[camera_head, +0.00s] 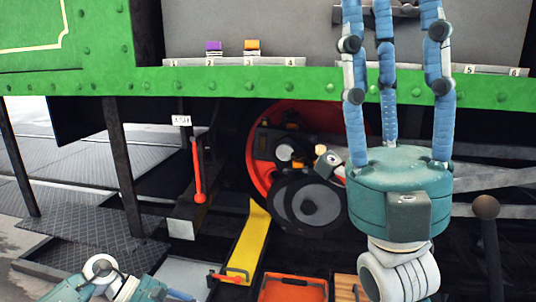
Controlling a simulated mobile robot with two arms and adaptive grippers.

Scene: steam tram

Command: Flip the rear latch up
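A red lever (198,172) hangs down, its thicker end low, beside a dark post under the green frame. A small white label (181,120) is just above it, its text too small to read surely. I cannot tell whether this lever is the rear latch. My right gripper (392,14) is at the right, its blue fingers straight, spread and pointing up. Teal and white parts of my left arm or gripper (120,285) show at the bottom left, mostly cut off.
Below are a red wheel (262,180), a yellow chute (250,240), an orange tray (292,290) and a round-knobbed lever (486,208).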

